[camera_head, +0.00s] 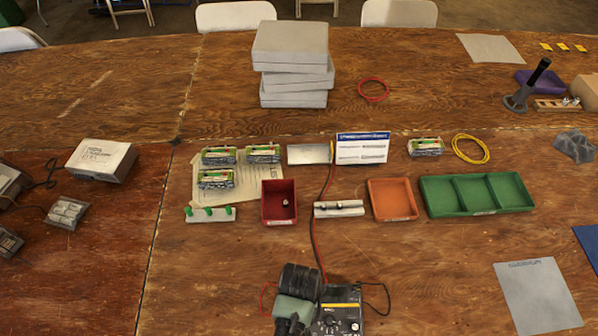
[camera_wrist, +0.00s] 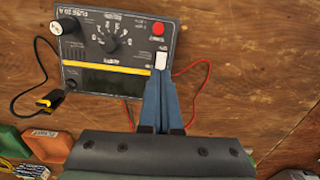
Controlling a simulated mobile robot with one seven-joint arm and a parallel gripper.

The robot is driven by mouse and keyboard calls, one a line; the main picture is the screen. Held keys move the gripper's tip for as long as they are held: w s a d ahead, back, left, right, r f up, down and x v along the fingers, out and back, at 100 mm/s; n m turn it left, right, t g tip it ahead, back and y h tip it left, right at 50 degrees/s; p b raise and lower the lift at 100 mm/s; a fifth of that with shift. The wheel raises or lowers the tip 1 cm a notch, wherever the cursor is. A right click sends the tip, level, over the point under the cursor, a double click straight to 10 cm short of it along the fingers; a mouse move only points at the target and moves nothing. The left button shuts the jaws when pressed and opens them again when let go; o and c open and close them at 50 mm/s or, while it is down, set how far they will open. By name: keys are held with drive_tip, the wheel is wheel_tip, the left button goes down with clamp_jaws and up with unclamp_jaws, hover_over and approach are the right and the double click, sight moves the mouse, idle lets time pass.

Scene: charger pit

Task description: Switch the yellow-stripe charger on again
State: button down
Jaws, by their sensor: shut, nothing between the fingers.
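The yellow-stripe charger (camera_head: 338,318) is a dark box at the front middle of the table, partly cut off by the lower edge. In the wrist view the charger (camera_wrist: 120,52) shows its yellow stripe, a round dial, a red button (camera_wrist: 158,29) and a white switch (camera_wrist: 161,60). My gripper (camera_wrist: 161,76) is shut and empty, its blue fingertips at the near end of the white switch. I cannot tell whether they touch it. In the head view my wrist hides the charger's left side and my fingertips. The switch's position is not clear.
A red-and-black cable (camera_head: 318,240) runs back from the charger, past a metal holder (camera_head: 339,209). Behind are a red bin (camera_head: 279,218), an orange tray (camera_head: 392,214), a green tray (camera_head: 477,210) and several battery packs (camera_head: 262,153). Bare table lies left and right of the charger.

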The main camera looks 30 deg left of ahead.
drive_tip(key=shift+f+b, duration=0.6)
drive_tip(key=shift+f, duration=0.35)
idle(0.6)
wheel_tip(320, 180, up, 7)
drive_tip(key=p, duration=0.7)
drive_tip(key=shift+r+p, duration=0.1)
drive_tip(key=shift+p, duration=0.3)
